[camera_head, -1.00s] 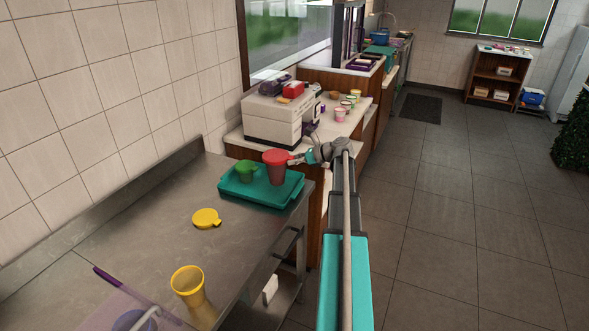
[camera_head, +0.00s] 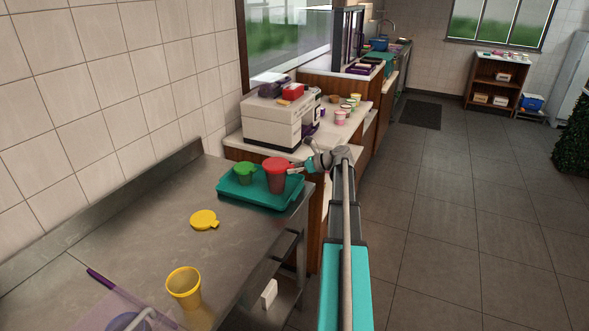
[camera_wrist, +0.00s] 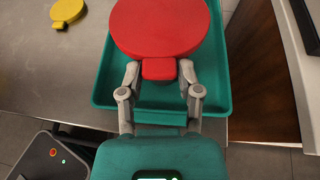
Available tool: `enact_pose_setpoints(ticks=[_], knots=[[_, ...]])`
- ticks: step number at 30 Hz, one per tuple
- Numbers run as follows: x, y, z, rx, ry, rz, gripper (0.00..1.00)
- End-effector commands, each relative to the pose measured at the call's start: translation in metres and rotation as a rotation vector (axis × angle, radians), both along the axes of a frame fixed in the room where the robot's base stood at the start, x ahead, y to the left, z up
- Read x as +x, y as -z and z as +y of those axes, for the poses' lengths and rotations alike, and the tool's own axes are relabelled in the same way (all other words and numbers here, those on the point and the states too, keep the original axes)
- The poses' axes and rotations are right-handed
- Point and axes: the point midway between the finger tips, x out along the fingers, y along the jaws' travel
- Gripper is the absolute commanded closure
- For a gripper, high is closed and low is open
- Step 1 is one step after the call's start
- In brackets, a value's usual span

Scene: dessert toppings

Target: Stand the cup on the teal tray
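The red cup (camera_head: 276,182) has a red lid (camera_wrist: 160,24) with a small tab facing my gripper. It is upright over the right part of the teal tray (camera_head: 232,195); its base looks at or very near the tray floor, but contact is unclear. The teal tray also shows in the wrist view (camera_wrist: 104,88). My gripper (camera_wrist: 160,75) reaches in from the right in the head view (camera_head: 297,167). Its fingers lie either side of the tab and run under the lid, around the cup body. The fingertips are hidden by the lid.
A green cup (camera_head: 245,176) stands on the tray left of the red cup. A yellow lid (camera_head: 204,220) and an open yellow cup (camera_head: 184,290) are on the steel counter (camera_head: 120,255). A white machine (camera_head: 272,122) stands behind the tray.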

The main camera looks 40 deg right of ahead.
Motion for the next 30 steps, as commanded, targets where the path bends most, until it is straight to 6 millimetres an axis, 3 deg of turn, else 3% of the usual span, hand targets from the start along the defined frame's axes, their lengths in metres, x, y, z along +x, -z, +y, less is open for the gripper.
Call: enact_pose_setpoints(ticks=[1, 3, 4, 20, 30], knots=[[0.0, 0.0, 0.0, 0.0, 0.0, 0.0, 0.39], [0.0, 0.0, 0.0, 0.0, 0.0, 0.0, 0.26], [0.0, 0.0, 0.0, 0.0, 0.0, 0.0, 0.25], [0.0, -0.004, 0.0, 0.0, 0.0, 0.0, 0.25], [-0.032, -0.021, -0.019, 0.0, 0.002, 0.0, 0.25]])
